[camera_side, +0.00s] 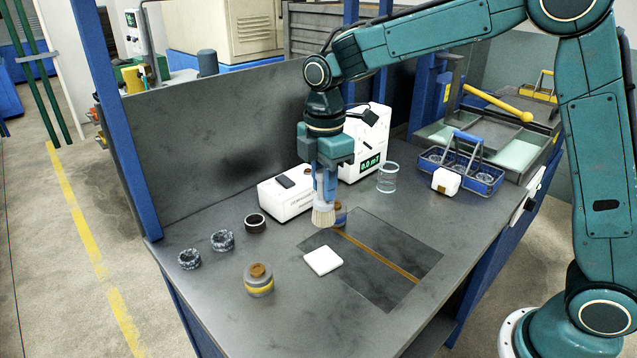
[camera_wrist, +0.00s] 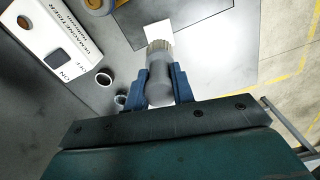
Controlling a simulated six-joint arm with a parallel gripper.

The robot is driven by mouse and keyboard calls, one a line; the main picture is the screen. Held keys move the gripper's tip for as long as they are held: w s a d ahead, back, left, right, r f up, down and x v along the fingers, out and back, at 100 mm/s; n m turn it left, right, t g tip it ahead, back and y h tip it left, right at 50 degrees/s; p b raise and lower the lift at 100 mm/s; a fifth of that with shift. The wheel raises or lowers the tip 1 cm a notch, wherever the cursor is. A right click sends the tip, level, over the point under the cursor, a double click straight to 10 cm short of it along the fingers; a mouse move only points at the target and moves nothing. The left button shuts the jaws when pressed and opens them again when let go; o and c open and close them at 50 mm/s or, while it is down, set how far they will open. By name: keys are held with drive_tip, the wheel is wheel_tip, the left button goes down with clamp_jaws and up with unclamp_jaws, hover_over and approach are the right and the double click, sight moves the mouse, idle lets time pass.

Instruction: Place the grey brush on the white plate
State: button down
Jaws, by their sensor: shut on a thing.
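My gripper (camera_side: 326,180) is shut on the grey brush (camera_side: 323,214), bristles pointing down, held above the table behind the white plate. In the wrist view the grey brush (camera_wrist: 159,80) sits between the two blue fingers of my gripper (camera_wrist: 160,78). The white plate (camera_side: 323,261) is a small flat square on the table by the left edge of a dark panel. In the wrist view the white plate (camera_wrist: 159,32) shows just beyond the bristles, partly hidden by them.
A white demagnetizer box (camera_side: 286,195) and a display unit (camera_side: 366,150) stand behind. A grey-yellow jar (camera_side: 258,281), several rings (camera_side: 222,240) and a brown-topped jar (camera_side: 340,214) are nearby. A glass (camera_side: 387,178) and blue carrier (camera_side: 468,172) stand right. The dark panel (camera_side: 385,275) is mostly clear.

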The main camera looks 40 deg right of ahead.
sight(324, 225)
wheel_tip(324, 225, down, 6)
drive_tip(key=shift+r, duration=0.1)
drive_tip(key=shift+f, duration=2.15)
drive_tip(key=shift+f, duration=0.1)
drive_tip(key=c, duration=1.2)
unclamp_jaws()
wheel_tip(324, 225, up, 12)
